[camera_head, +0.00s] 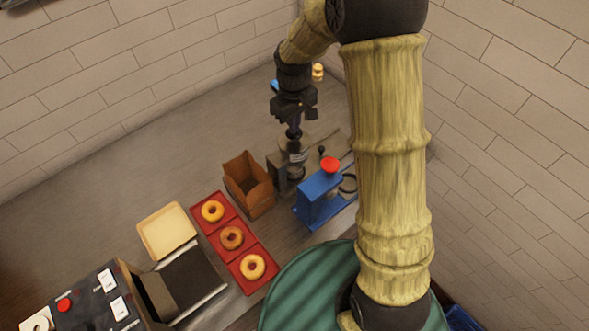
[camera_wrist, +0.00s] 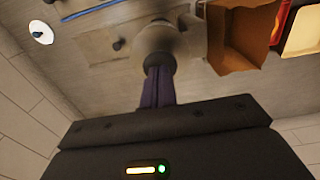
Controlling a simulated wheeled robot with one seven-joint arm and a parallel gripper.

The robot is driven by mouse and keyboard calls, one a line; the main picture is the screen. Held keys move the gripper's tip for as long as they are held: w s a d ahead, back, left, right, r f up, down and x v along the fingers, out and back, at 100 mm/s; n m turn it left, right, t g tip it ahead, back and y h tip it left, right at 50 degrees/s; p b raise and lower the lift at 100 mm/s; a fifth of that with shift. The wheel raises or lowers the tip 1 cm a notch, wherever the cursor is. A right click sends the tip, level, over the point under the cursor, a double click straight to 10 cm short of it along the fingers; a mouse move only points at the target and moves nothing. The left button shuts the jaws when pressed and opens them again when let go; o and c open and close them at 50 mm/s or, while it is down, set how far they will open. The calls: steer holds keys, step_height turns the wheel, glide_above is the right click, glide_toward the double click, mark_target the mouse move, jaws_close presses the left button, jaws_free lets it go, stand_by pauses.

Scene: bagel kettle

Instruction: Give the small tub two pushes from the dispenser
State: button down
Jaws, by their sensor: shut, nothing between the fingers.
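My gripper (camera_head: 294,132) points down with its fingers together, directly over a round grey, partly clear vessel (camera_head: 298,150) with a dark top. In the wrist view the dark purple fingers (camera_wrist: 157,90) reach to the dark round top (camera_wrist: 160,62) of this pale vessel. The fingers hide part of the top, and I cannot tell whether they touch it. This vessel may be the dispenser, but its shape is too blurred to be sure. I cannot clearly make out the small tub; the area below the fingertips is partly hidden.
A blue stand with a red knob (camera_head: 330,164) is right of the vessel. An open brown box (camera_head: 262,199) stands left of it. A red tray (camera_head: 219,222) holds three ring-shaped bagels. A bread-like square (camera_head: 167,231) and a black control box (camera_head: 90,300) lie farther left.

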steer(key=shift+f, duration=0.45)
steer(key=shift+r, duration=0.1)
steer(key=shift+r+p, duration=1.75)
steer(key=shift+r, duration=0.6)
step_height(320, 180, up, 6)
steer(key=p, duration=0.5)
